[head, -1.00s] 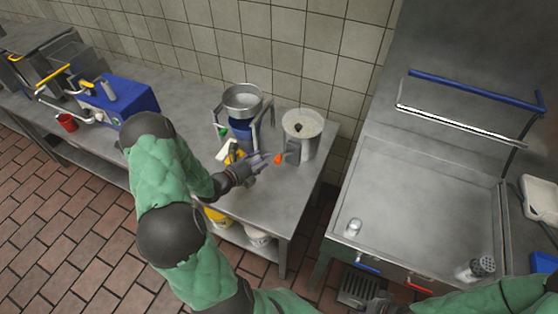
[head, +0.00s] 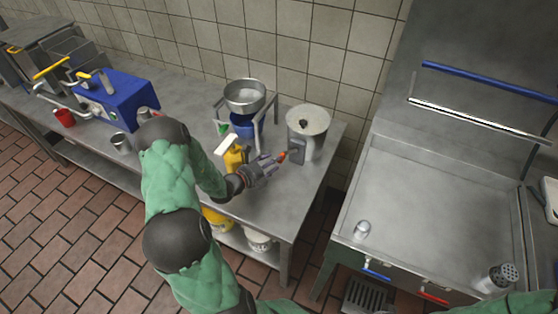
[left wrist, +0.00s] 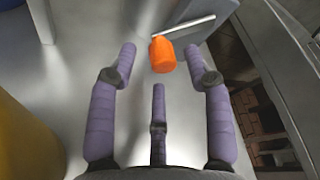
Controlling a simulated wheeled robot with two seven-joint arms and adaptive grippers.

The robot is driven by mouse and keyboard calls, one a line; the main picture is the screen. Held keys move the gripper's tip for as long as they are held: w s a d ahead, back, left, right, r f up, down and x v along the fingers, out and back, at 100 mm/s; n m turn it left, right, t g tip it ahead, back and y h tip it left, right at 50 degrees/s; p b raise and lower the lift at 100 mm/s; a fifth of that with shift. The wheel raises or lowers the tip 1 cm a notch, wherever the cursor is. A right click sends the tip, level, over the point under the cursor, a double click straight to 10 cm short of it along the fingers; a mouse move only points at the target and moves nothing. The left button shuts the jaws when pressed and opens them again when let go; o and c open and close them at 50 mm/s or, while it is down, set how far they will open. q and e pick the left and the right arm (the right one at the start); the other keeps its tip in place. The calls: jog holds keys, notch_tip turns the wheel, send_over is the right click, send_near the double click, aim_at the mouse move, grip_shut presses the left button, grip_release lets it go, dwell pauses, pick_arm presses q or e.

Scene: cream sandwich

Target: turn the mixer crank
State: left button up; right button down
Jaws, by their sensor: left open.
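The mixer (head: 308,122) is a grey metal cylinder with a pale lid and a dark knob, standing near the right end of the steel table. Its crank has an orange handle (head: 282,157), which points toward my left gripper (head: 265,168). In the left wrist view the orange handle (left wrist: 163,56) lies between and just beyond the tips of the open purple fingers (left wrist: 160,70). A metal rod joins it to the crank behind. I cannot tell whether any finger touches it. My right gripper is not clearly visible.
A metal bowl (head: 245,96) on a stand with a blue container (head: 242,125) and a yellow bottle (head: 234,157) stand left of the mixer. A blue machine (head: 117,97) is further left. A steel griddle station (head: 430,190) stands to the right.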

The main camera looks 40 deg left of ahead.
pick_arm(q)
jog(key=shift+b+x, duration=0.5)
jog(key=shift+x, duration=1.45)
grip_shut()
